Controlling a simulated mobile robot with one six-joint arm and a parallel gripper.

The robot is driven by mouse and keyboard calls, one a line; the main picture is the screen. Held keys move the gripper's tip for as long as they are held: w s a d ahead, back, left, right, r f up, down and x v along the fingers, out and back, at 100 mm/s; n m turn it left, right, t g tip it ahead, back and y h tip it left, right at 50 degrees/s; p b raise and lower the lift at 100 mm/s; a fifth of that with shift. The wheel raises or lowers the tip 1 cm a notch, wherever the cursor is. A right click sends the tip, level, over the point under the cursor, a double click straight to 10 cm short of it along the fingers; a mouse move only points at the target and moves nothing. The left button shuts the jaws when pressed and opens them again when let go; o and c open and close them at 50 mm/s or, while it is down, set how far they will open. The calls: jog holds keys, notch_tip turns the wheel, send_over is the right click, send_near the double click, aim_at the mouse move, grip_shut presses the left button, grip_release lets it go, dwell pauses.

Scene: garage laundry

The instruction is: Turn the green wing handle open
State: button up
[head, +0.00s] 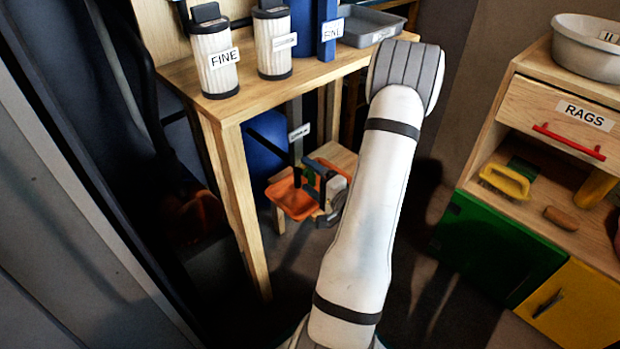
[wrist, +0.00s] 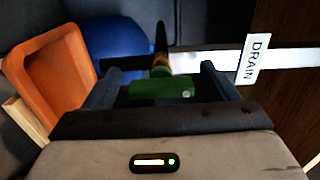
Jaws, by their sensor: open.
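The green wing handle (wrist: 162,88) lies crosswise between the two fingers of my gripper (wrist: 162,72) in the wrist view. The fingers are open, one on each side of it; I cannot tell whether either touches it. Behind the handle is a brass-coloured fitting (wrist: 160,70) with a dark stem. In the head view my gripper (head: 318,180) is low under the wooden table, beside an orange tray. A small green patch, probably the handle (head: 308,173), shows there, mostly hidden by my gripper.
The orange tray (head: 288,199) also shows in the wrist view (wrist: 50,70), close to the left finger. A blue drum (head: 262,148) stands behind it. A DRAIN label (wrist: 254,58) is near the right finger. The wooden table (head: 262,97) bears filters above; a cabinet (head: 500,245) stands right.

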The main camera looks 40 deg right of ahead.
jog(key=s+p, duration=0.2)
jog(key=s, duration=0.5)
jog(key=shift+s+d, duration=0.3)
jog(key=shift+s, duration=0.1)
dwell(0.4)
